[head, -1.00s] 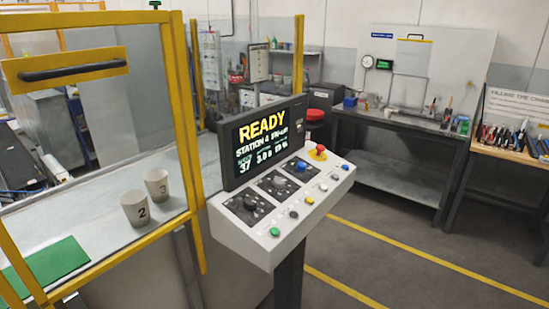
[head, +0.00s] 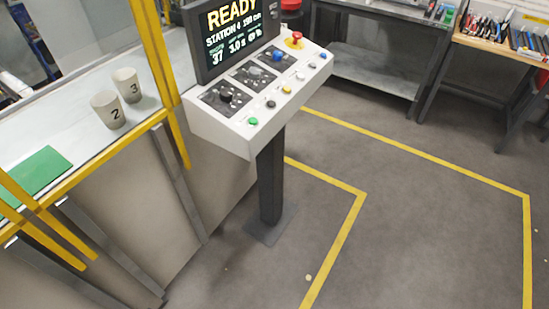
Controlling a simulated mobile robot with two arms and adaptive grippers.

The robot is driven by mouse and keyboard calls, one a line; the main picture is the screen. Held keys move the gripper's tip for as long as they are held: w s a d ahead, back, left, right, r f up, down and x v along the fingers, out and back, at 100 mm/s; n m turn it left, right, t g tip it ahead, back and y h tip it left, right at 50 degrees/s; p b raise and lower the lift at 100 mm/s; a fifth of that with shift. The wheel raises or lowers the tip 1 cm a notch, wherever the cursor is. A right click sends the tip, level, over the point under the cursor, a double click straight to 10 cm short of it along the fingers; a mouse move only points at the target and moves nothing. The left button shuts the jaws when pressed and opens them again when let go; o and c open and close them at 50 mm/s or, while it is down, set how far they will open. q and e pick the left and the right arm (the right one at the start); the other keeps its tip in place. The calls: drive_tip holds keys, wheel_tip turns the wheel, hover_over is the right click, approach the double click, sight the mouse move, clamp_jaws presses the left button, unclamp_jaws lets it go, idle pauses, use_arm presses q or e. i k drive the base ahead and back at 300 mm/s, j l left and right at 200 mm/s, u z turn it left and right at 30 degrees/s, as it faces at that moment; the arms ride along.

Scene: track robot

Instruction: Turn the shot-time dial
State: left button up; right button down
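A control console (head: 225,128) stands on a dark post at the picture's upper middle. The screen (head: 235,38) above reads READY, with the values 37 and 3.0 s below. Neither of my grippers is in view.
Cups marked 2 (head: 108,111) and 3 (head: 127,86) and a green mat (head: 36,175) lie behind a yellow-framed guard (head: 160,75) at the left. A red mushroom button (head: 295,40) tops the panel. Grey floor (head: 420,220) with yellow lines is open in front and right.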

sight(254, 73)
drive_tip(key=i+l, duration=0.2)
drive_tip(key=l, duration=0.15)
drive_tip(key=i+l, duration=0.45)
drive_tip(key=l, duration=0.2)
drive_tip(key=j+u, duration=0.05)
